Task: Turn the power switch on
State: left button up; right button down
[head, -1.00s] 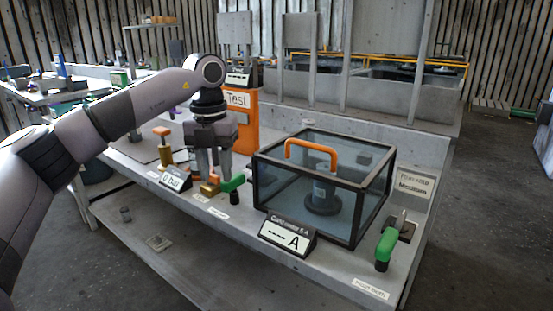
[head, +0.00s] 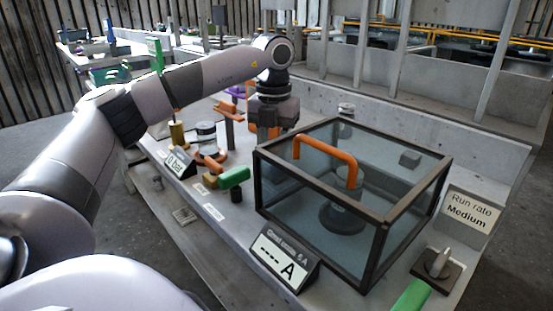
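A green switch handle (head: 411,296) is at the front right of the bench, cut off by the bottom edge of the head view. It matches the green lever seen whole earlier; its label is now out of view, and its on or off position cannot be told. My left gripper (head: 268,130) points down behind and left of the glass box, far from this handle. Its fingers are partly hidden, so I cannot tell its opening. My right gripper is not in view.
A dark-framed glass box (head: 400,195) with an orange handle (head: 345,160) stands mid-bench. A meter (head: 283,265) reads "---- A". A grey knob (head: 438,263) sits near the "Run rate Medium" sign (head: 468,210). Another green handle (head: 234,178) stands left of the box.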

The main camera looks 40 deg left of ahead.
pick_arm(q)
notch_tip(320, 180, down, 3)
jog(key=shift+r, duration=0.1)
grip_shut()
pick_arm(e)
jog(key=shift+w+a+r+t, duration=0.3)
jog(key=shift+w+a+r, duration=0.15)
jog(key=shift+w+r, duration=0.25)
